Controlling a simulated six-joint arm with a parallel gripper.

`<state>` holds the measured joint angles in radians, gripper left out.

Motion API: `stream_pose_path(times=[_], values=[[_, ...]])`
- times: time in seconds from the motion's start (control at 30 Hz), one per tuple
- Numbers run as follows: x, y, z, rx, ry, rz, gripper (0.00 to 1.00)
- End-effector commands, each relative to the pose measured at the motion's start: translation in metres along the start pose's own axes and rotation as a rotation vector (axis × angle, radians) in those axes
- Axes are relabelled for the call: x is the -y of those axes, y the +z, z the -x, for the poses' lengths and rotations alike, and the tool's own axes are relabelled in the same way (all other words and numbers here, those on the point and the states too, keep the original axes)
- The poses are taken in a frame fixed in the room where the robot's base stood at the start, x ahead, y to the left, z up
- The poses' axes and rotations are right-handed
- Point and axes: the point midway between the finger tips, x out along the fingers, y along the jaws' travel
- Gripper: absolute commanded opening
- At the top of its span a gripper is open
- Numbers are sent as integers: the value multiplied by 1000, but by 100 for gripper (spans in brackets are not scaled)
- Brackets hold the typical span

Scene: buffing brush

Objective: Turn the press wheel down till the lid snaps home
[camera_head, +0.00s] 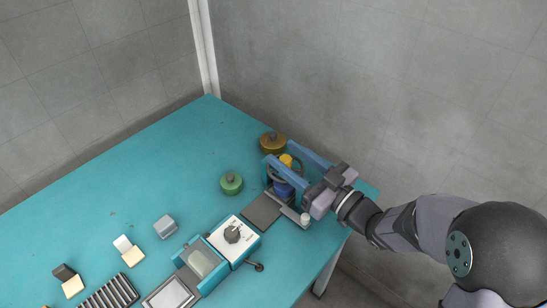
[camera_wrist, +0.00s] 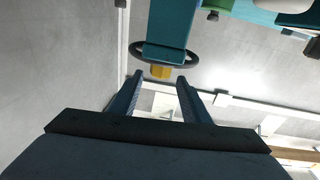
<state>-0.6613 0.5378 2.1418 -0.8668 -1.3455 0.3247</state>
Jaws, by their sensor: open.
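The press stands at the table's right end in the head view. Its dark wheel (camera_wrist: 166,55) shows in the wrist view as a ring around a teal block (camera_wrist: 170,22), with a yellow piece (camera_wrist: 160,72) at its near side. In the head view the yellow piece (camera_head: 286,160) sits above a dark blue part (camera_head: 283,188); my fingers partly hide the wheel there. My gripper (camera_head: 281,153) is open, its blue fingers on either side of the yellow piece in that picture. In the wrist view the fingertips (camera_wrist: 160,78) are apart with nothing between them, close below the wheel. I cannot make out the lid.
A brown round container (camera_head: 272,145) stands just behind the press, and a green one (camera_head: 231,184) to its left. Several small blocks and a ribbed rack (camera_head: 110,296) lie at left. The table's back left is clear.

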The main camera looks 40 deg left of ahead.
Motion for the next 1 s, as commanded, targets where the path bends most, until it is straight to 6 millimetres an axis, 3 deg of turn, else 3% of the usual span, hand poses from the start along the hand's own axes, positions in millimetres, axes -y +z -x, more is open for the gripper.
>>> stream_pose_path(times=[0.3, 0.67, 1.0], values=[[-12, 10, 10, 19, -288, -9, 43], [-16, 22, 24, 71, -403, -17, 43], [-7, 22, 5, 71, -406, -15, 43]])
